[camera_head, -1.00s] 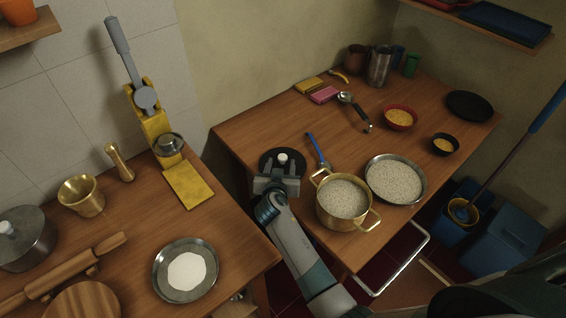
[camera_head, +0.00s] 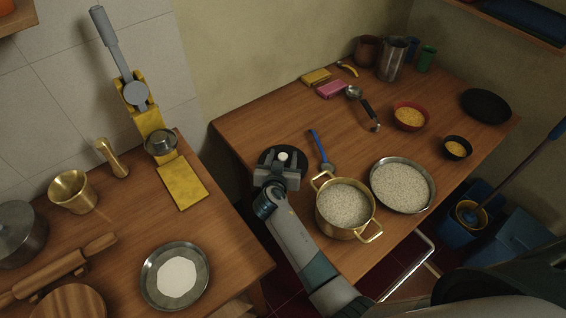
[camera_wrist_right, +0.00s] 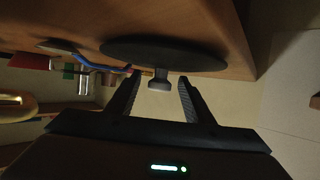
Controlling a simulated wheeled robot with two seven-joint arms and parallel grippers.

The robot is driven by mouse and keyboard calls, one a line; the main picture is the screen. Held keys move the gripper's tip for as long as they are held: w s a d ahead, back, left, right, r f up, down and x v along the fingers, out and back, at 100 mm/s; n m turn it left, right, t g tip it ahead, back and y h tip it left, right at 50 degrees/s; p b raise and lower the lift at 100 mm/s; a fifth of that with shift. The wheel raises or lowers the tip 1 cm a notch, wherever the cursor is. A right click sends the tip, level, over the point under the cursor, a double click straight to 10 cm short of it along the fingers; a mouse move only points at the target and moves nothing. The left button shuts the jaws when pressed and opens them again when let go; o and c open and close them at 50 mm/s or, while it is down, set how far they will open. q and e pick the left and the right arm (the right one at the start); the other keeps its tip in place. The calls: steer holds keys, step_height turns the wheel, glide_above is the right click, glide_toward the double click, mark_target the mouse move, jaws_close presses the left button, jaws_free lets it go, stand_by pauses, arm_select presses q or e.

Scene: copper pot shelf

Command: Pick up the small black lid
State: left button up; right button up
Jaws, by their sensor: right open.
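The small black lid (camera_head: 270,158) lies on the right-hand wooden table near its left edge, with a pale round knob (camera_head: 283,156) on top. In the right wrist view the lid (camera_wrist_right: 165,52) is a dark disc, and its knob (camera_wrist_right: 159,80) is between the finger tips. My right gripper (camera_head: 280,172) is at the lid, its jaws open on either side of the knob. In the wrist view the right gripper (camera_wrist_right: 159,92) shows a gap on each side of the knob. My left gripper is not in view.
A brass pot (camera_head: 343,205) of grain stands just right of my gripper, with a blue-handled utensil (camera_head: 322,150) beside the lid. A steel pan (camera_head: 402,185) lies further right. A gap separates this table from the left counter (camera_head: 225,240).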

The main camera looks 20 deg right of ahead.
mark_target(283, 156)
steer(key=c, duration=1)
steer(key=shift+c, duration=0.8)
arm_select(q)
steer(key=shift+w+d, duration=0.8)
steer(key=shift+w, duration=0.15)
arm_select(e)
steer(key=shift+r, duration=0.1)
